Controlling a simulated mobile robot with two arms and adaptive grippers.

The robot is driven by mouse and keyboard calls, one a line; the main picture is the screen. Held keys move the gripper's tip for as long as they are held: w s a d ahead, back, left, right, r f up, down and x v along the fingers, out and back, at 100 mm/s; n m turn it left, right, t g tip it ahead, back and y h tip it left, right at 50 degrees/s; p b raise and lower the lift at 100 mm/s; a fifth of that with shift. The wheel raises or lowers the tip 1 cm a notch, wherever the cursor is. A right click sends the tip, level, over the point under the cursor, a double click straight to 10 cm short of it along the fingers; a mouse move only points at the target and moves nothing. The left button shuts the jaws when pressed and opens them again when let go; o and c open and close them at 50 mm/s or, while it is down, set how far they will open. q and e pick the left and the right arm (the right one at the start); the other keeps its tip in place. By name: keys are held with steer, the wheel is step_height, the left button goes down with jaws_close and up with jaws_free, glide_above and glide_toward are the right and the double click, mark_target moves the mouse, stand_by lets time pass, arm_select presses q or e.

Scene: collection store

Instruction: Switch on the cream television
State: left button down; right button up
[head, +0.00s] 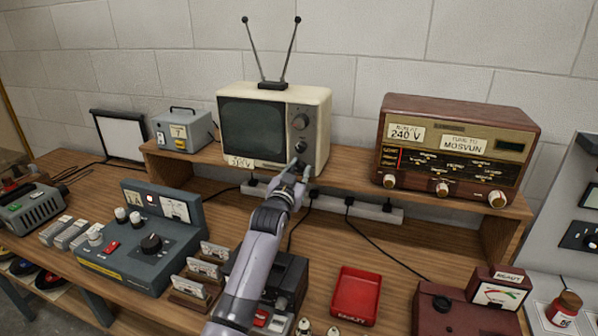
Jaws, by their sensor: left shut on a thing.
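The cream television (322,103) stands on the raised wooden shelf, with a dark grey screen (252,130) and two antenna rods on top. Its right-hand panel has a large upper knob (299,121) and a smaller dark knob (300,146) below. My left gripper (298,168) reaches up from the front to the lower part of this panel. Its fingers are shut on a small control there, just below the smaller knob. The fingers hide most of that control, so its setting cannot be told. The screen looks dark. My right gripper is not in view.
A brown radio (455,150) stands right of the television, and a grey-blue box (183,130) stands left. A power strip (355,208) with cables runs below the shelf. A grey control console (140,235), a red tray (355,296) and card holders (200,275) crowd the bench.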

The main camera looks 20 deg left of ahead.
arm_select(q)
steer(key=m, duration=1)
steer(key=shift+m, duration=0.4)
steer(key=shift+p, duration=0.3)
steer(key=c, duration=1.4)
jaws_free()
steer(key=shift+o, duration=0.2)
steer(key=shift+s+f, duration=0.1)
steer(key=s, duration=1.1)
steer(key=shift+s+a+f, duration=0.15)
steer(key=shift+s+f, duration=0.05)
steer(key=shift+s, duration=0.2)
